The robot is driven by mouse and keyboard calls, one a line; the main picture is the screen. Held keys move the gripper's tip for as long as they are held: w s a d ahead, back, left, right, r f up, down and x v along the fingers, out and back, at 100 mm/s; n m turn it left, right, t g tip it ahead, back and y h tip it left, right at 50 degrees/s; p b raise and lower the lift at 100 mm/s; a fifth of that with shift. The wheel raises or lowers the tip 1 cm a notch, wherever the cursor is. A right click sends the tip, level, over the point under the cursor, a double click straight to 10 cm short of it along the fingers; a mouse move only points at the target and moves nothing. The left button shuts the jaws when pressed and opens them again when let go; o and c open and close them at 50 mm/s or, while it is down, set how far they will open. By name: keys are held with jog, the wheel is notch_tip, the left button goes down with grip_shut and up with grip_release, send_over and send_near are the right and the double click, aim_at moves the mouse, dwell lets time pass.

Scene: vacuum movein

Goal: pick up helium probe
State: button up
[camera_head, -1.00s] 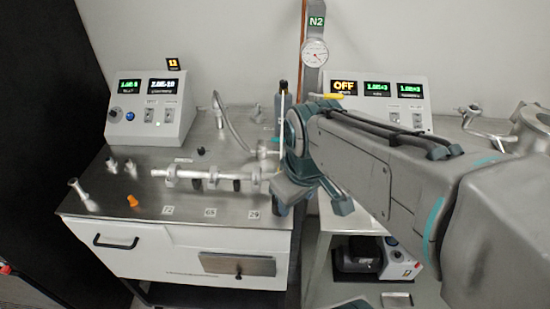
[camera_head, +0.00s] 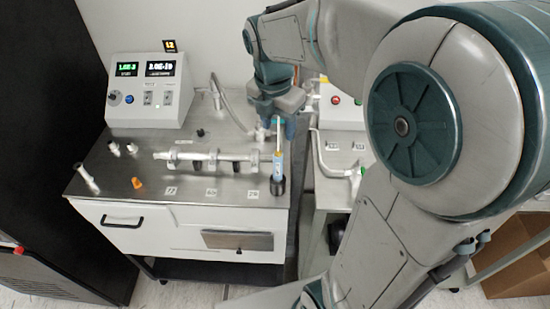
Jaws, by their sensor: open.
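What looks like the helium probe is a slim upright wand (camera_head: 278,166) with a blue and yellow body and a black lower end. It is at the right edge of the steel bench top (camera_head: 225,186). My gripper (camera_head: 277,128) points down over it and is open. The fingers appear on either side of the wand's upper part. I cannot tell whether they touch it. The wand's top is partly hidden by the gripper.
A metal manifold pipe (camera_head: 208,160) lies left of the wand. A gauge controller (camera_head: 150,92) stands at the back left. An orange part (camera_head: 137,183) and small fittings lie on the left of the bench. A second table with a white fitting (camera_head: 340,165) is at the right.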

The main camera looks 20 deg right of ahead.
aim_at(279, 162)
jog(key=f, duration=0.8)
jog(key=shift+w+d, duration=0.3)
jog(key=shift+d, duration=0.05)
jog(key=shift+w+a+f+p, duration=0.1)
jog(key=shift+f+p, duration=0.75)
jog(key=shift+f, duration=1.8)
grip_shut()
